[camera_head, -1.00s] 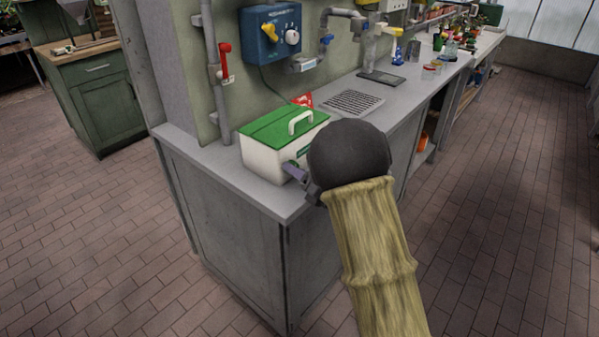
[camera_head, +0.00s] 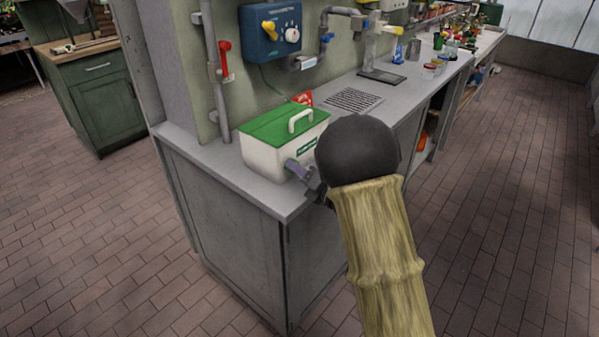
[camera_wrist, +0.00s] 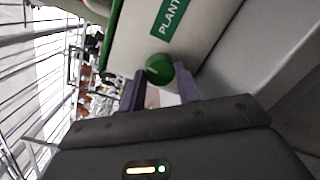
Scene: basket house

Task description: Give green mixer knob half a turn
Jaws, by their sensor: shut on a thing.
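The mixer is a white box with a green lid and white handle (camera_head: 285,130), standing on the grey counter. Its green knob (camera_wrist: 159,68) shows in the wrist view as a round green piece on the white wall, beside a green label. My gripper (camera_wrist: 161,76) has its two purple-grey fingers on either side of the knob, shut on it. In the head view my gripper (camera_head: 295,170) reaches the box's front right side, where the knob is hidden behind the fingers. How far the knob is turned cannot be told.
A blue control box (camera_head: 272,33) with a yellow knob and a white dial hangs on the wall above. A red-handled valve (camera_head: 224,58) sits on a pipe at left. A drain grate (camera_head: 353,101) and several jars lie farther along the counter (camera_head: 235,178).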

